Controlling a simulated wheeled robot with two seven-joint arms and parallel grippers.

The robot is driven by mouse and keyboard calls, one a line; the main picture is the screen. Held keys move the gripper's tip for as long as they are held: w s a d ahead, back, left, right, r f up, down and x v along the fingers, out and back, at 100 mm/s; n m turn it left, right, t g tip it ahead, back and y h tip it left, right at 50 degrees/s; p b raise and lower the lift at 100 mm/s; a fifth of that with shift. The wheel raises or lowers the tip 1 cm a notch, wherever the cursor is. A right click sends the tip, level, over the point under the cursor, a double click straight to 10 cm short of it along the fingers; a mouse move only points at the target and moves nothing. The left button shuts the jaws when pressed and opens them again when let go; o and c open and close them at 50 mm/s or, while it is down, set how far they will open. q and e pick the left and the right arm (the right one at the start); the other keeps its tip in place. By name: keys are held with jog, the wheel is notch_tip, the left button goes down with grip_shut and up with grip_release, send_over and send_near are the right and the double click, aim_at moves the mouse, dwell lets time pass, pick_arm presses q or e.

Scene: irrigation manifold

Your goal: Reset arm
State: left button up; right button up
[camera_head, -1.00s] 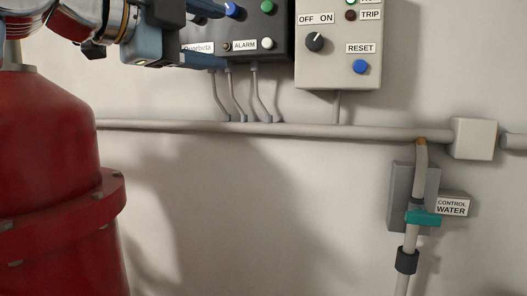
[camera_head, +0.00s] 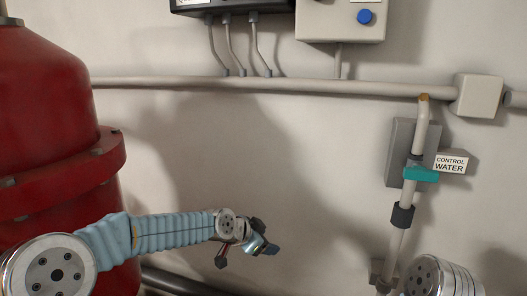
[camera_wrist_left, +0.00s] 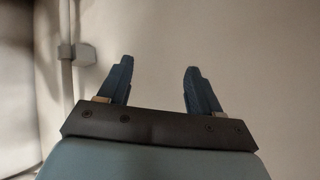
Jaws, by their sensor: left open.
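My left arm comes in from the lower left in the head view. Its left gripper (camera_head: 264,243) hangs in front of the bare wall, low in the picture and apart from everything. In the left wrist view the left gripper (camera_wrist_left: 158,75) has its two dark blue fingers spread, with nothing between them. A round silver joint of mine shows at the bottom right of the head view. My right gripper is not in view.
A red tank (camera_head: 50,130) stands at the left, partly behind my arm. A grey pipe (camera_head: 300,86) crosses the wall. A grey box with a blue button (camera_head: 365,16) is cut off at the top. A teal valve handle (camera_head: 421,174) sits on a pipe at the right, beside the CONTROL WATER label (camera_head: 451,164).

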pick_arm(q)
jog(key=s+a+f+n+g+y, duration=0.1)
jog(key=s+a+f+n, duration=0.15)
jog(key=s+f, duration=0.45)
jog(key=s+a+f+n+g, duration=0.1)
jog(key=s+a+f+n, duration=0.15)
jog(key=f, duration=0.85)
jog(key=s+a+f+n+g+y, duration=0.1)
jog(key=s+f+n+g, duration=0.15)
jog(key=s+f, duration=0.45)
jog(key=s+a+f+n+g, duration=0.1)
jog(key=s+a+f+n, duration=0.1)
jog(key=s+f, duration=0.3)
jog(key=s+a+f+n+g, duration=0.1)
jog(key=s+a+f+n, duration=0.2)
jog(key=s+f, duration=0.3)
jog(key=s+n, duration=0.1)
jog(key=s, duration=0.4)
jog(key=shift+s+f+y, duration=0.2)
jog(key=shift+s+y, duration=0.05)
jog(key=shift+y, duration=0.05)
jog(key=shift+n, duration=0.25)
